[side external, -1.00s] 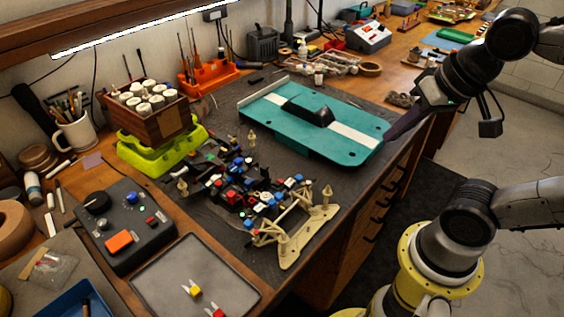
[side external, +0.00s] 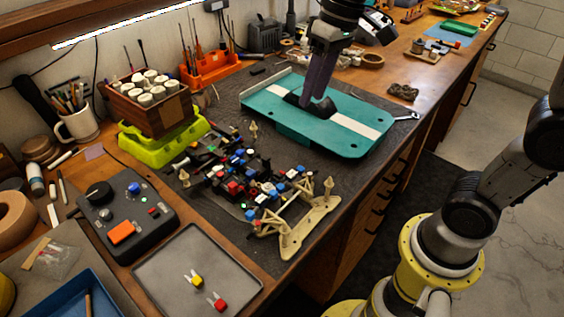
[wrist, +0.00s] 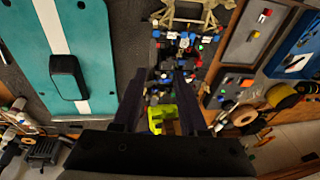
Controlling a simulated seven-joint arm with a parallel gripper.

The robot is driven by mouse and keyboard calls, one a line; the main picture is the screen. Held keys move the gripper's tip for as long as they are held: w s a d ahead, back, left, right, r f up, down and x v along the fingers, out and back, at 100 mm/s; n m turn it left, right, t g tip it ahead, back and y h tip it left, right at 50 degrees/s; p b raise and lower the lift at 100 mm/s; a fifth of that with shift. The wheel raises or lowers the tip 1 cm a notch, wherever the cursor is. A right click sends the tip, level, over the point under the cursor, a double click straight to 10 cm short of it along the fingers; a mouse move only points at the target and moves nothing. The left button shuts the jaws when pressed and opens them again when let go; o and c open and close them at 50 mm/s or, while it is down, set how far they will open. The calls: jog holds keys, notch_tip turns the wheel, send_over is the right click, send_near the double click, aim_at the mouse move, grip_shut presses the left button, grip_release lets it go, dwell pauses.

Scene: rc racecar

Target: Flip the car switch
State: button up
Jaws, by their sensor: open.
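The car chassis (side external: 262,188), crowded with small blue, red, white and black parts, lies on the dark mat with its beige end frame (side external: 308,222) toward the front. It also shows in the wrist view (wrist: 182,42), beyond the fingertips. I cannot tell which small part is the switch. The teal body shell (side external: 345,143) with a white stripe and dark cabin lies beside the chassis; it also shows in the wrist view (wrist: 95,42). My gripper (side external: 313,101) is open and empty, pointing down in front of the shell's cabin in the side view. In the wrist view its fingers (wrist: 157,74) stand apart.
A lime-green stand (side external: 160,150) with a wooden box of white-capped jars (side external: 155,112) stands behind the chassis. A black control box (side external: 128,222) with an orange button is at left. A grey tray (side external: 165,268) holds small red and yellow parts.

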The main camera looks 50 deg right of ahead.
jog(key=g, duration=0.2)
send_near(280, 174)
jog(key=f, duration=0.4)
jog(key=a+f, duration=0.1)
jog(key=f, duration=0.2)
jog(key=shift+f, duration=0.1)
grip_shut()
